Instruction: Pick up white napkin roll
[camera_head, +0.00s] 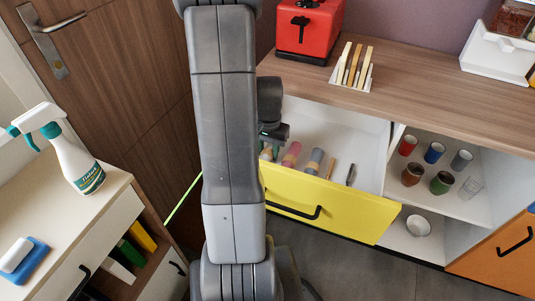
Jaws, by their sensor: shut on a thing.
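The yellow-fronted drawer (330,203) is open. My gripper (271,138) is over its left end, with the fingers low and partly hidden behind my own arm. It is shut on a pale roll (266,153), which looks like the white napkin roll; only a small part of it shows. I cannot tell whether the roll is clear of the drawer floor. To its right in the drawer lie a pink roll (291,154) and a grey-blue roll (314,160).
A thin orange item (331,168) and a dark item (351,174) lie farther right in the drawer. The countertop (420,95) above bears a red toaster (308,30) and a utensil rack (352,75). Open shelves (460,205) with several cups stand at right. A spray bottle (75,160) stands at left.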

